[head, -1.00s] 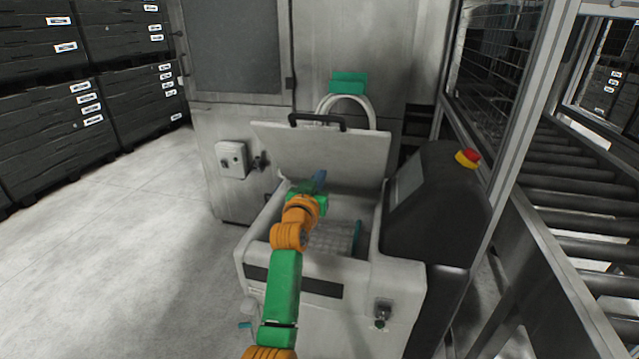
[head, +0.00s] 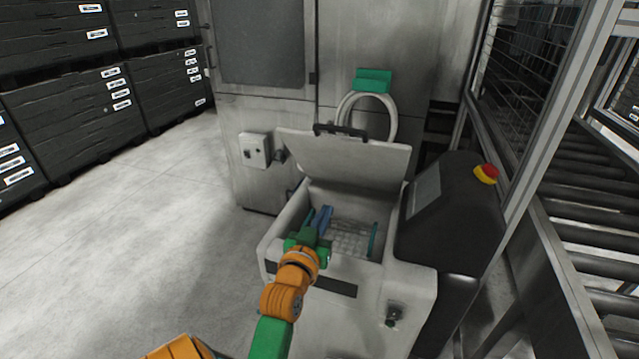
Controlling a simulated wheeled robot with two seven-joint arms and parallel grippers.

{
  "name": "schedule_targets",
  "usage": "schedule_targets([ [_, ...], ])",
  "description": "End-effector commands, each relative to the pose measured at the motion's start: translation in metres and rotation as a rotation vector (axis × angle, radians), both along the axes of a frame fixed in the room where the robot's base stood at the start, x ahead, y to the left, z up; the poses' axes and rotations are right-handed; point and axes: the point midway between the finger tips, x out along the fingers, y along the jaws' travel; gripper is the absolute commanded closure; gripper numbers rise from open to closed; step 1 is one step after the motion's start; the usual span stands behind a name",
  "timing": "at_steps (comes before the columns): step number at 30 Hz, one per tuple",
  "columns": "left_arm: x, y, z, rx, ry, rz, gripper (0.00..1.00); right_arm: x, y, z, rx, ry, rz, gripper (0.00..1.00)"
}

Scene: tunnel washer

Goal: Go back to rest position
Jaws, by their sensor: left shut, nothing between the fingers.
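My left gripper (head: 321,219) is at the end of the orange and green arm in the head view. Its blue fingers are shut and hold nothing. It is over the left front part of the washer's open basin, in front of the raised lid. The washer (head: 388,290) is a pale box with its lid (head: 345,160) tilted up by a black handle. A light rack (head: 350,238) shows inside the basin. My right gripper is not in view.
A black control console (head: 455,215) with a red emergency button (head: 486,173) stands right of the washer. A roller conveyor (head: 585,215) runs at the far right. Black crates (head: 75,115) are stacked at the left. The floor (head: 130,235) between is clear.

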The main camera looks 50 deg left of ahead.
Motion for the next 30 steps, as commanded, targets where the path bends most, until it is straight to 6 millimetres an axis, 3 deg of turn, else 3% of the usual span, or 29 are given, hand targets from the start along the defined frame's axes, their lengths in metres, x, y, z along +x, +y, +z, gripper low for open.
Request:
schedule_targets([
  [7,-0.029,-0.016,0.001,0.000,0.001,0.000,1.00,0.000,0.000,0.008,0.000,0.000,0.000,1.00],
  [21,-0.029,-0.021,-0.003,-0.004,0.018,-0.015,1.00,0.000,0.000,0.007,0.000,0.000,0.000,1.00],
  [23,-0.024,-0.037,-0.017,-0.025,0.089,-0.070,1.00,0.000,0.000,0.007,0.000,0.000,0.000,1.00],
  [26,-0.023,-0.086,-0.064,-0.083,0.323,-0.222,1.00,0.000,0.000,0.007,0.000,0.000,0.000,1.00],
  [30,-0.060,-0.149,-0.129,-0.147,0.680,-0.395,1.00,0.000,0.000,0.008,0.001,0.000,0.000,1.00],
])
